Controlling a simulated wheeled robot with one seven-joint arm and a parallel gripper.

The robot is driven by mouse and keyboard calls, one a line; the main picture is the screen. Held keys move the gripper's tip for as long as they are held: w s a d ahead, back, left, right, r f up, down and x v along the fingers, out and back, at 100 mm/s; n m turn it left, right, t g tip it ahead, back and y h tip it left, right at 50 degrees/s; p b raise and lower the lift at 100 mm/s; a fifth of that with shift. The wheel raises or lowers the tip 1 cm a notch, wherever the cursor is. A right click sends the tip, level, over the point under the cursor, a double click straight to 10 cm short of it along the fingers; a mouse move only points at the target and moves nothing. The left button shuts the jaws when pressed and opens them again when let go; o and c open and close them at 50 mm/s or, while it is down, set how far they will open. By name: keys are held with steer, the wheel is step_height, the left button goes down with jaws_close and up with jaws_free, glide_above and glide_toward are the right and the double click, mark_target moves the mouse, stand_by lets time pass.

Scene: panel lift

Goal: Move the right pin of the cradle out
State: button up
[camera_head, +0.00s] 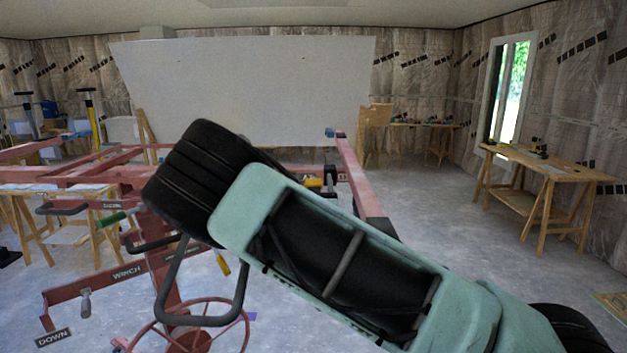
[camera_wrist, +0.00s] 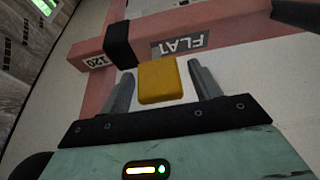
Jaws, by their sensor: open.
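A yellow block-shaped handle (camera_wrist: 158,83), which looks like the pin's grip, stands between the two fingers of my gripper (camera_wrist: 162,88) in the wrist view. The fingers are open, one on each side of it, with narrow gaps showing. Behind it runs the red cradle beam (camera_wrist: 225,22), with a "FLAT" label and a "120" label. A black collar (camera_wrist: 120,42) wraps the beam just left of the handle. The pin's shaft is hidden. In the head view a small yellow part (camera_head: 313,184) shows beside the red beam (camera_head: 362,185), partly behind my arm.
A large pale panel (camera_head: 245,88) stands behind the red lift frame (camera_head: 95,172).

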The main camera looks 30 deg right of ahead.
jaws_close()
steer(key=s+a, duration=0.1)
steer(key=s+a+b, duration=0.1)
steer(key=shift+s, duration=0.4)
jaws_free()
steer(key=b+v, duration=0.4)
steer(key=v, duration=1.3)
steer(key=shift+s, duration=0.2)
